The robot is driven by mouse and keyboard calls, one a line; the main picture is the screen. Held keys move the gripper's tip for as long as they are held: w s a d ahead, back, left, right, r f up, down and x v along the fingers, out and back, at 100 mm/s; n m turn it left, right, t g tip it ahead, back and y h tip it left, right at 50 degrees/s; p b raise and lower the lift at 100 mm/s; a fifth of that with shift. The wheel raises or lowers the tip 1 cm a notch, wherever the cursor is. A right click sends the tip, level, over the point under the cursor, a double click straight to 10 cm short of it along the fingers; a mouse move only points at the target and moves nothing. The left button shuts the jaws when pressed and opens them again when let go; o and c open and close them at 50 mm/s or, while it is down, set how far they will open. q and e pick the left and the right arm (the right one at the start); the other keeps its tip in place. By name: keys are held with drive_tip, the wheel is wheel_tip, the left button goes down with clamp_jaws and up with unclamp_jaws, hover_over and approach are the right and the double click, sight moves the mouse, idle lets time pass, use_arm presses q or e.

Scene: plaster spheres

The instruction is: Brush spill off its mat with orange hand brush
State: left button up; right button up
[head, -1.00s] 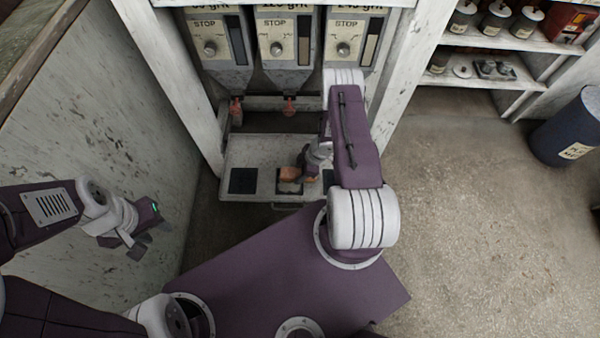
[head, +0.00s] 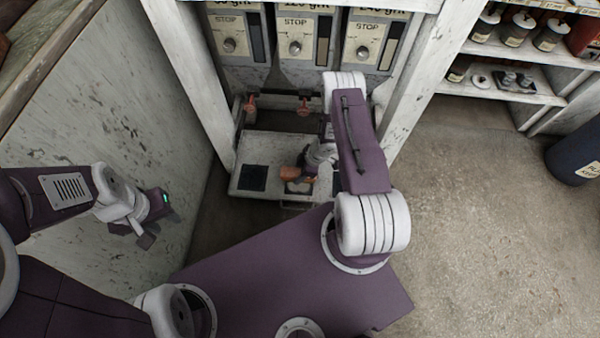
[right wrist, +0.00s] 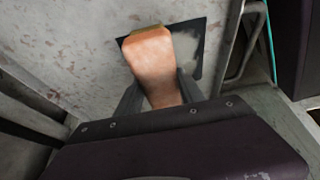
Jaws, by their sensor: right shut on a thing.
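The orange hand brush (head: 294,174) is in my right gripper (head: 311,169), over the left part of the middle dark mat (head: 300,192) on a pale, worn tray. In the right wrist view the brush (right wrist: 152,65) sits between the fingers of the gripper (right wrist: 158,85), its yellowish bristle end pointing away. The dark mat (right wrist: 200,65) lies below it with a pale grey spill (right wrist: 185,43) on it; the brush hides part of both. Whether the bristles touch the mat is unclear. My left gripper (head: 135,233) hangs empty at the left, away from the tray; its finger gap is unclear.
The tray (head: 281,149) also bears another dark mat (head: 253,178) at left. White posts flank it, with several hoppers marked STOP (head: 296,40) above. A speckled wall (head: 100,120) stands beside my left arm. Shelves (head: 500,85) and a dark barrel (head: 575,150) are at right.

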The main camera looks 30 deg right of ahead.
drive_tip(key=shift+s+d+r, duration=0.1)
drive_tip(key=shift+s+d, duration=0.4)
drive_tip(key=shift+d, duration=0.35)
drive_tip(key=shift+s+d, duration=0.35)
drive_tip(key=shift+d, duration=0.2)
drive_tip(key=shift+s+d, duration=0.3)
drive_tip(key=shift+d, duration=0.2)
drive_tip(key=shift+a, duration=0.1)
drive_tip(key=shift+w+a, duration=0.6)
drive_tip(key=shift+a, duration=0.3)
drive_tip(key=shift+w+a, duration=0.55)
drive_tip(key=shift+a, duration=0.35)
drive_tip(key=shift+s+d+r+p, duration=0.3)
drive_tip(key=shift+d+r+p, duration=0.1)
drive_tip(key=shift+d+p, duration=0.1)
drive_tip(key=shift+s+d+r+p, duration=0.25)
drive_tip(key=shift+d+r+p, duration=0.1)
drive_tip(key=shift+d, duration=0.1)
drive_tip(key=shift+f, duration=0.1)
